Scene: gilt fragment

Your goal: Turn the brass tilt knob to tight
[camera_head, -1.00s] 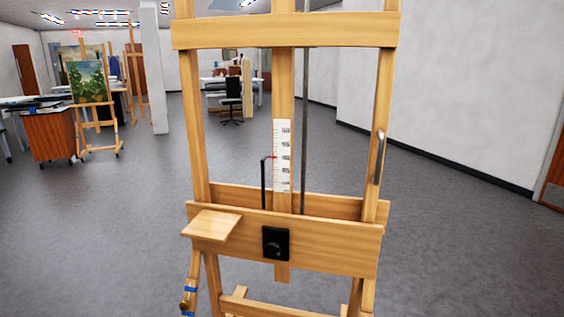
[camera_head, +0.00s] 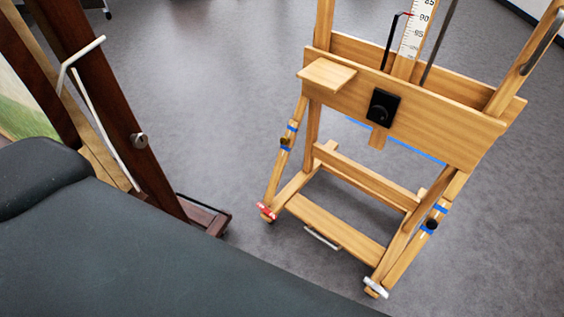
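A wooden easel (camera_head: 400,112) stands right of centre on the grey floor. On its left leg, between bands of blue tape, is a small dark brass-coloured knob (camera_head: 285,143), which looks like the brass tilt knob. A darker, blackish knob (camera_head: 431,225) sits on the right leg, also between blue bands. Both are too small to show any marking or setting. A black square plate with a round dial (camera_head: 382,108) is on the front board. Neither of my grippers is in view.
A small wooden shelf (camera_head: 327,74) juts from the easel's board. A red piece (camera_head: 266,211) and a white lever (camera_head: 375,287) are at its feet. A dark wooden frame with a white crank (camera_head: 82,57) stands at left. Grey floor between them is clear.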

